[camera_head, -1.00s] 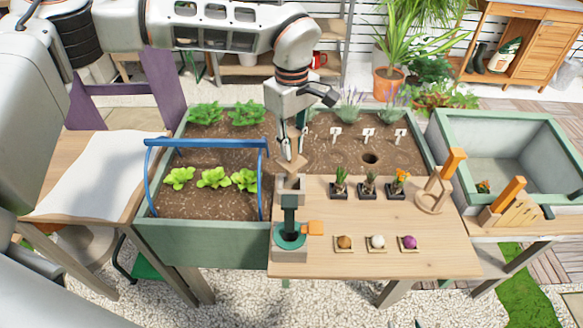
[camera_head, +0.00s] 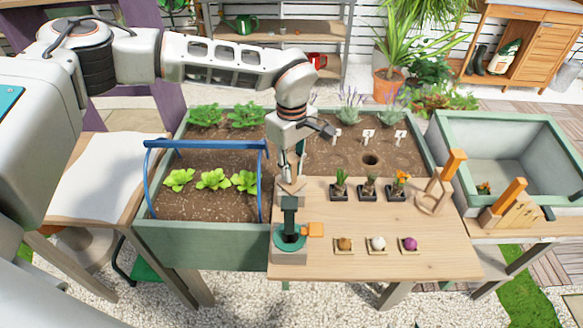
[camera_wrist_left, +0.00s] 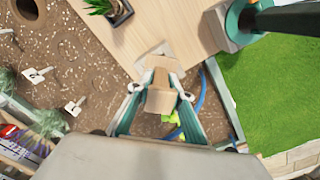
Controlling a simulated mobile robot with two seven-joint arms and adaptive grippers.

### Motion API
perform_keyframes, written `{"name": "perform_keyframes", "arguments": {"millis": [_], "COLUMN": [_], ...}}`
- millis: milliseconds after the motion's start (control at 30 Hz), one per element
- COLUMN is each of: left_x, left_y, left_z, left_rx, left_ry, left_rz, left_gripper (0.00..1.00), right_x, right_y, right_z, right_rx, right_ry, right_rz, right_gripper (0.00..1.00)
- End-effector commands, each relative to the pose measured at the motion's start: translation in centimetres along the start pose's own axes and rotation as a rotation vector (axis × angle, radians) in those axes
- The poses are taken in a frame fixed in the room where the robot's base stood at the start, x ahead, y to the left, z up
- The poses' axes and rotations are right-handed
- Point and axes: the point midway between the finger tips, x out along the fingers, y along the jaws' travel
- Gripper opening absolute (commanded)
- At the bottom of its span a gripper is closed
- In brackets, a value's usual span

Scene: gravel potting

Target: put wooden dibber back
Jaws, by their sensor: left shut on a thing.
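My left gripper (camera_head: 290,172) is shut on the wooden dibber (camera_wrist_left: 160,99), whose pale wooden handle shows between the fingers in the left wrist view. The dibber is directly over the small pale holder block (camera_head: 291,198) at the table's left edge; the block also shows in the left wrist view (camera_wrist_left: 153,56). The dibber's lower end is hidden, so I cannot tell how deep it sits in the block. My right gripper is not in view.
A green and black tool stand (camera_head: 290,236) is just in front of the holder. A blue hoop (camera_head: 148,180) spans the seedlings at left. Potted plants (camera_head: 368,186) and bulbs on small trays (camera_head: 377,244) stand on the wooden table (camera_head: 330,265). A planting hole (camera_head: 370,159) lies behind.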

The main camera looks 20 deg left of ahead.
Motion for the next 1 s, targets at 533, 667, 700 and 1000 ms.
{"name": "perform_keyframes", "arguments": {"millis": [533,667,700,1000], "left_x": [-0.3,-2.0,-2.7,-8.8], "left_y": [0.0,0.1,0.1,0.0], "left_z": [0.0,0.0,0.0,0.0], "left_rx": [0.000,0.000,0.000,-0.001], "left_ry": [0.000,0.001,0.001,0.001], "left_rz": [0.000,0.002,0.003,0.001], "left_gripper": [0.37,0.37,0.37,0.37], "right_x": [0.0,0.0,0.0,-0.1], "right_y": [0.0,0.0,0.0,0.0], "right_z": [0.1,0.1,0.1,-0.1], "right_rx": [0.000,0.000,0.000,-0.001], "right_ry": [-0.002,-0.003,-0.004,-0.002], "right_rz": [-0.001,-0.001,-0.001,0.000], "right_gripper": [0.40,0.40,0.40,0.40]}}
